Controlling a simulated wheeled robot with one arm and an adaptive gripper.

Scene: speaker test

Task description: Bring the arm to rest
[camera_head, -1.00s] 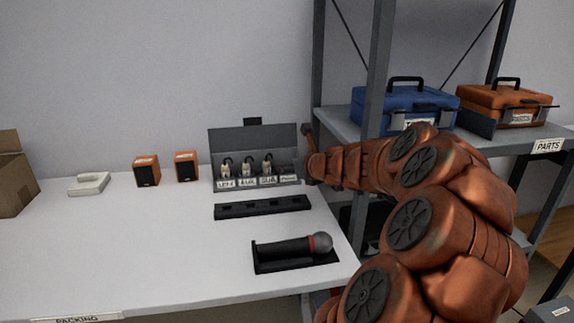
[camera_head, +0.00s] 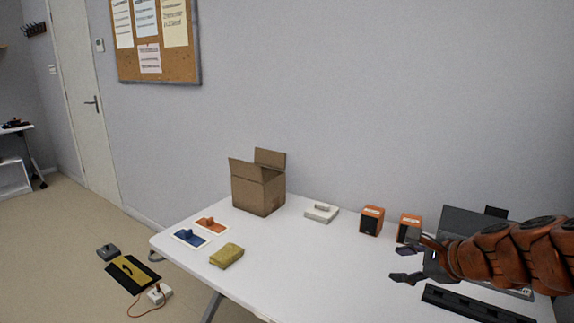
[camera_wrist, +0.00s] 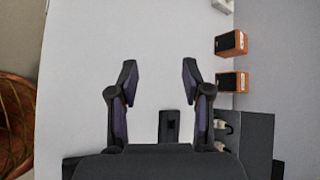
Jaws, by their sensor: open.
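My gripper (camera_head: 408,258) reaches in from the right in the head view, above the right part of the white table (camera_head: 310,265). Its two fingers are spread apart, and in the wrist view the gripper (camera_wrist: 159,75) has nothing between its fingertips. My copper-coloured arm hides part of the grey open case (camera_head: 468,222) behind it. The black slotted strip (camera_head: 470,303) lies on the table below the arm. In the wrist view the strip (camera_wrist: 169,124) shows beyond the gripper's base.
Two orange speakers (camera_head: 371,220) (camera_head: 408,228) stand close to the gripper. A white device (camera_head: 321,213), an open cardboard box (camera_head: 258,188), a yellow sponge-like block (camera_head: 226,255) and blue and orange items on cards (camera_head: 190,237) (camera_head: 211,225) lie further left. The table's middle is clear.

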